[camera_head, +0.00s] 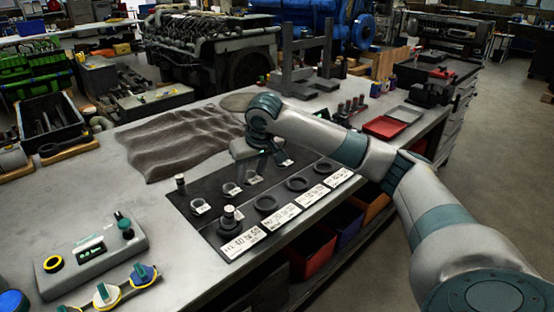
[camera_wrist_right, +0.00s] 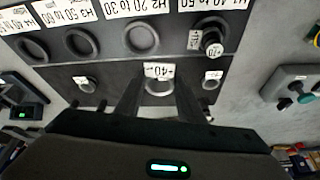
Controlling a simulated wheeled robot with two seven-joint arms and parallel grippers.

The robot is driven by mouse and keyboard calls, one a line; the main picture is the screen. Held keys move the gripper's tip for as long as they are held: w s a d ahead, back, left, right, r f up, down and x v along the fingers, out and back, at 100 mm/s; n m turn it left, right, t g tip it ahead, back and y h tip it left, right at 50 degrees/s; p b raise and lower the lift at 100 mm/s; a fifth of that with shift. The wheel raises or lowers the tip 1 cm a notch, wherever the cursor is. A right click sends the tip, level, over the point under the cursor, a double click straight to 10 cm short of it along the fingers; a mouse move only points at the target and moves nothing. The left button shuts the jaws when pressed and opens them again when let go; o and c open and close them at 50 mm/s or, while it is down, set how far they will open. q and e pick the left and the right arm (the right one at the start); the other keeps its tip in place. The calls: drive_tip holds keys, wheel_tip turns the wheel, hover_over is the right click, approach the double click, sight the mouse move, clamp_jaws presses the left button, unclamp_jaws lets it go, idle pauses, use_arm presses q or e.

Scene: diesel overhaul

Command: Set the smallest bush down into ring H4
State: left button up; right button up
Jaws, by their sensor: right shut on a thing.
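My right gripper (camera_head: 252,177) points down over the dark mat. In the right wrist view its fingers (camera_wrist_right: 158,102) are closed on a small pale round bush (camera_wrist_right: 160,87) with a white tag reading about 40. The bush's lower side is hidden. Two other small tagged bushes (camera_head: 200,207) (camera_head: 232,189) stand on the mat. The ring by the H4 label (camera_wrist_right: 32,49) is a dark, empty-looking ring at the end of the row; it also shows in the head view (camera_head: 325,170). My gripper is apart from it. My left gripper is not in view.
Two more dark rings (camera_head: 265,203) (camera_head: 297,184) look empty. Another post (camera_head: 180,184) stands at the mat's left edge. A red tray (camera_head: 385,127) lies to the right.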

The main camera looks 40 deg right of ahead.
drive_tip(key=s+a+n, duration=0.1)
drive_tip(key=s+a, duration=0.5)
drive_tip(key=a, duration=0.4)
drive_tip(key=s+a, duration=0.5)
drive_tip(key=a, duration=0.5)
drive_tip(key=shift+s+f+n+y, duration=0.3)
drive_tip(key=shift+s+f+n, duration=0.1)
drive_tip(key=shift+d, duration=0.1)
